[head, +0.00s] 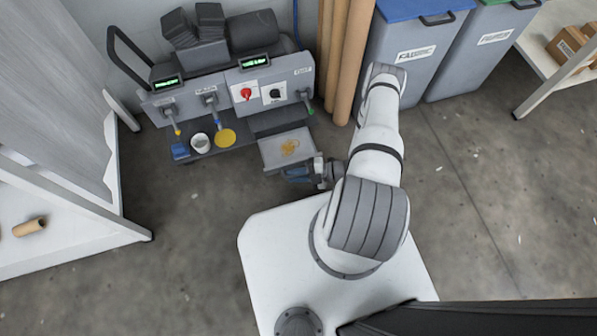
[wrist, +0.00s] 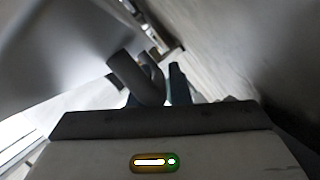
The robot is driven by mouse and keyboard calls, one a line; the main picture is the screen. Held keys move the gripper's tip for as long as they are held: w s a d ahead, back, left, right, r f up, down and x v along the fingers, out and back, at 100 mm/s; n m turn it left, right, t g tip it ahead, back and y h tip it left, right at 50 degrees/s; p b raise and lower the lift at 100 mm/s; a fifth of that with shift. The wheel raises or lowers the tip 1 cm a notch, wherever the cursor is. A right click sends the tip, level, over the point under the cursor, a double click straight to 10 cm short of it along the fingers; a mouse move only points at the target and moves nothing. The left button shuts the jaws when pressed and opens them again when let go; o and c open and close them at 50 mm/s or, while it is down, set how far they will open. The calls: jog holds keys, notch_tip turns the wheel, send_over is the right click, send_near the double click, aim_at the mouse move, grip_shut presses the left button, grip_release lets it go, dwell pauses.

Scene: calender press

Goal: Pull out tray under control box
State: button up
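The tray (head: 273,151) is a shallow grey pan with a yellow-brown patch inside. It sticks out at the front, below the right part of the grey control box (head: 290,72), which has a red knob and a black knob. My gripper (head: 300,171) is low at the tray's front edge, towards its right corner. In the wrist view, a thick grey curved handle (wrist: 135,78) lies between the teal fingers (wrist: 162,92), which look closed on it. The handle partly hides one finger. The tray's grey underside or wall seems to fill the upper left there.
A white cup (head: 200,142), a blue block (head: 180,151) and a yellow disc (head: 225,138) are left of the tray. Cardboard tubes (head: 345,60) and grey bins (head: 412,58) stand at the back right. The floor (head: 190,230) in front is clear.

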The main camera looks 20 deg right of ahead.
jog(key=o, duration=0.3)
jog(key=shift+w+d, duration=0.1)
jog(key=shift+d, duration=0.05)
jog(key=shift+o, duration=0.2)
jog(key=p+v, duration=0.1)
jog(key=v, duration=0.6)
jog(key=shift+d, duration=0.35)
jog(key=shift+r, duration=0.15)
